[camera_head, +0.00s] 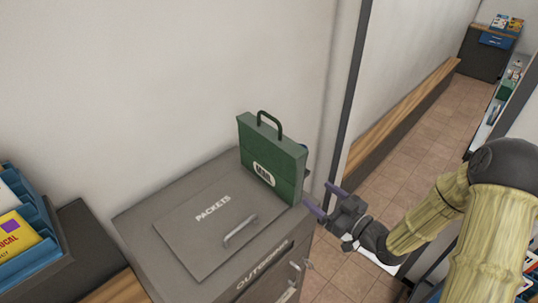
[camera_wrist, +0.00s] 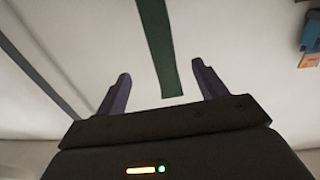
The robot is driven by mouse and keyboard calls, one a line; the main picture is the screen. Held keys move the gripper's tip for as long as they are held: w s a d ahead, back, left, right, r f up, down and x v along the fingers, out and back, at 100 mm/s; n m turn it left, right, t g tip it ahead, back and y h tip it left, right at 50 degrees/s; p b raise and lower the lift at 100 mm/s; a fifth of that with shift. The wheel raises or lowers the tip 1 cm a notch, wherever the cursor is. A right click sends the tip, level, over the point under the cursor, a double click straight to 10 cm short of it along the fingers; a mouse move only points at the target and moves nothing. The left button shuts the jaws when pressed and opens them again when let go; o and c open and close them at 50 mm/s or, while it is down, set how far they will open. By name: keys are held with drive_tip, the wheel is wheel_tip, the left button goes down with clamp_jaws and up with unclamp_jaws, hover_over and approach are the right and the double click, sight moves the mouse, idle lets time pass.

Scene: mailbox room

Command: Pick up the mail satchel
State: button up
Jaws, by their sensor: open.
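The mail satchel (camera_head: 270,160) is a green upright case with a dark loop handle and a white label. It stands on the back right of the grey packets cabinet. My gripper (camera_head: 325,200) is beside the satchel's right end, its fingers pointing toward it. In the wrist view my gripper (camera_wrist: 160,95) is open, and a narrow green strip, the satchel (camera_wrist: 157,45), shows between its two purple fingers. Nothing shows as held. From these views I cannot tell whether a finger touches the satchel.
The grey cabinet (camera_head: 150,220) has a lid marked PACKETS with a handle (camera_head: 240,231). A wall stands close behind the satchel. Blue trays (camera_head: 30,230) with mail sit at the left. A wooden-topped bench (camera_head: 400,110) runs along the wall at the right, beside tiled floor.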

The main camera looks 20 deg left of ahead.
sight(300, 180)
drive_tip(key=p+x, duration=0.3)
drive_tip(key=x, duration=0.4)
drive_tip(key=shift+r, duration=0.1)
drive_tip(key=shift+w+a, duration=0.1)
drive_tip(key=shift+a, duration=0.15)
drive_tip(key=shift+a, duration=0.2)
drive_tip(key=p+x, duration=0.3)
drive_tip(key=x, duration=0.1)
drive_tip(key=shift+a+p, duration=0.1)
drive_tip(key=shift+p, duration=0.2)
drive_tip(key=shift+w+a, duration=0.1)
drive_tip(key=shift+a, duration=0.2)
